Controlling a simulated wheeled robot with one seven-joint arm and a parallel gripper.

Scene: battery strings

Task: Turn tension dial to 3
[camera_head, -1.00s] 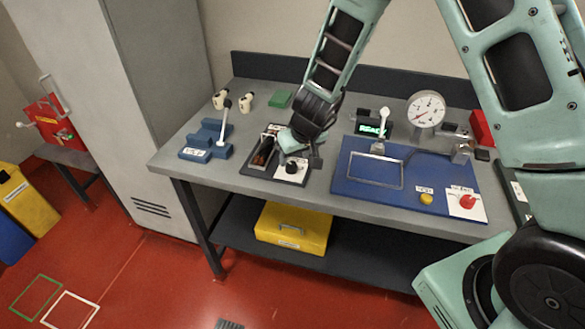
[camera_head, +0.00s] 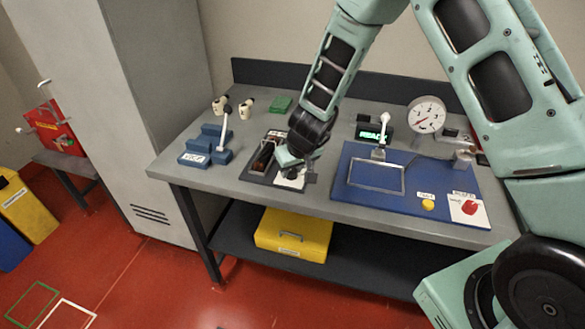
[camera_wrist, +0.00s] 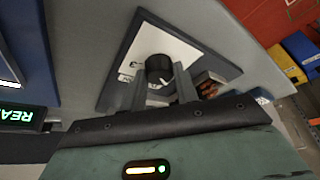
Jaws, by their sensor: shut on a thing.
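The tension dial is a black round knob (camera_wrist: 158,70) with a white pointer mark, on a white label plate (camera_wrist: 180,45) of a dark device base. In the wrist view my gripper (camera_wrist: 160,80) has one finger on each side of the knob and is shut on it. In the head view my gripper (camera_head: 293,172) is down at the white plate and hides the knob.
The dark base (camera_head: 258,178) with a slot stands on the grey bench. A blue stepped block (camera_head: 206,147) with a lever is to its left. A blue board (camera_head: 345,185) with a lever, round gauge (camera_head: 427,114) and red button (camera_head: 469,207) is to its right.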

